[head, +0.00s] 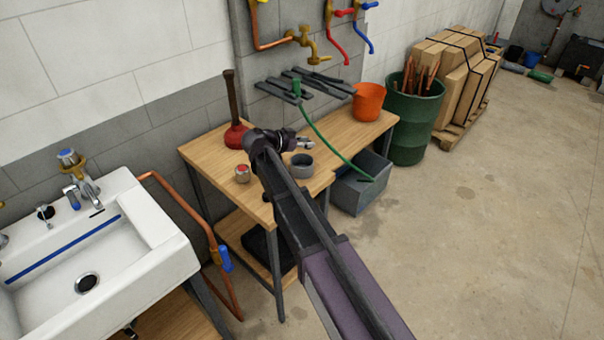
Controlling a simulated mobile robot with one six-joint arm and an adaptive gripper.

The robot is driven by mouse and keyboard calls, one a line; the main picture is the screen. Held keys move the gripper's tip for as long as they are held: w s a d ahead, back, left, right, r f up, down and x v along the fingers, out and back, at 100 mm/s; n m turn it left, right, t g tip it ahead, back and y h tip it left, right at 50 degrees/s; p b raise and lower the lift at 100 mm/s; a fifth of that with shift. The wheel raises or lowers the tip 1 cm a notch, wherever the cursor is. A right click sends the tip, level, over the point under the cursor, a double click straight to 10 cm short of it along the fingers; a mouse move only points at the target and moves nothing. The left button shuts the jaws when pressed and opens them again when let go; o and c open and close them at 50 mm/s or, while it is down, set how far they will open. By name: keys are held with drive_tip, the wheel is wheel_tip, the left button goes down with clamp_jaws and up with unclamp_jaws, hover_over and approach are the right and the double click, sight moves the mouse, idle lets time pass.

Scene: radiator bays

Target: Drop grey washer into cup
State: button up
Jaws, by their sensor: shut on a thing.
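My gripper (306,143) is at the end of my arm, above the wooden bench and pointing right. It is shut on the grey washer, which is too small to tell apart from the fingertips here. A dark grey round cup (302,168) stands upright on the bench, its open top facing up. In the picture it lies just below my gripper. The gripper is higher than the cup and appears slightly behind it; the exact gap is hard to judge. My arm passes just left of the cup.
On the wooden bench (345,140) are a small red-and-white item (242,174), a plunger (235,120) and an orange bucket (369,101). A green hose (325,143) hangs across it to a grey bin (347,193). A white sink (150,225) stands left; open floor lies right.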

sight(306, 156)
drive_tip(key=shift+f, duration=0.15)
idle(0.3)
drive_tip(key=shift+f+b, duration=2.85)
drive_tip(key=shift+b, duration=0.1)
drive_tip(key=o, duration=0.9)
drive_tip(key=shift+r, duration=0.1)
